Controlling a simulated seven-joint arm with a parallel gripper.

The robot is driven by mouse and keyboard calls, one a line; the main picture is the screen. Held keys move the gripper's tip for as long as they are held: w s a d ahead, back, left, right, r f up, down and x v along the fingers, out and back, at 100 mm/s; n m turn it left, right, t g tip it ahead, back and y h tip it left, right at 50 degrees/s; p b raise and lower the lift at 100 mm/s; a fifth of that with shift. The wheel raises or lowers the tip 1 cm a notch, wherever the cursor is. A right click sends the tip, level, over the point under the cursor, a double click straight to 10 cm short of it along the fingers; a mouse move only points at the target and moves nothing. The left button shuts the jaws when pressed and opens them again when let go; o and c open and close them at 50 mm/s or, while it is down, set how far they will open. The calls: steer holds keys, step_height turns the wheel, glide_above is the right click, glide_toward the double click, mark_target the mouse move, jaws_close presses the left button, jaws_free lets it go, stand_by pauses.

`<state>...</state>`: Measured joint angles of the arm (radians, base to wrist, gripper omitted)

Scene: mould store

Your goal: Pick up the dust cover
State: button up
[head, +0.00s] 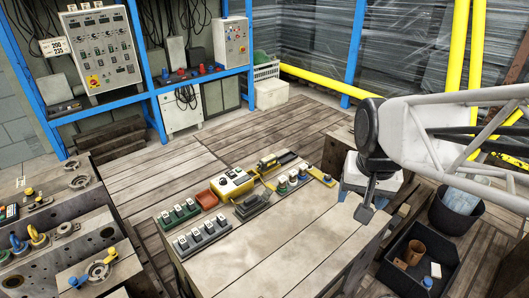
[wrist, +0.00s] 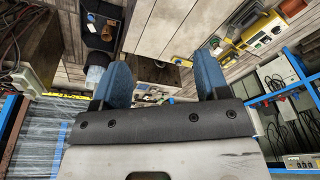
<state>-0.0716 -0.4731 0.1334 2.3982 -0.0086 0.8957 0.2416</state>
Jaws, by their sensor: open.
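I cannot tell for sure which thing is the dust cover. My gripper (head: 366,208) is above the right part of the wooden workbench (head: 262,248). In the wrist view its two blue fingers (wrist: 160,66) stand wide apart with nothing between them. On the bench, left of the gripper, are a yellow device (head: 232,182), a grey-green piece (head: 252,206) in front of it, and an orange-red tray (head: 206,199). The yellow device also shows in the wrist view (wrist: 263,27), to the right of the fingers.
Rows of dark blocks (head: 200,236) line the bench's left side. A black bin (head: 420,262) and a dark bucket (head: 456,210) stand right of the bench. The bench's front is clear.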

steer(key=w+a+f+m, duration=0.25)
steer(key=w+a, duration=0.25)
steer(key=w, duration=0.5)
steer(key=m+g, duration=0.2)
steer(key=m, duration=0.3)
glide_above(251, 198)
steer(key=shift+n, duration=0.25)
steer(key=f, duration=2.2)
steer(key=shift+d+f, duration=0.25)
steer(key=shift+f, duration=0.1)
steer(key=shift+w+a+f, duration=0.15)
steer(key=shift+a+f, duration=0.15)
steer(key=shift+a, duration=0.05)
steer(key=shift+f, duration=1.3)
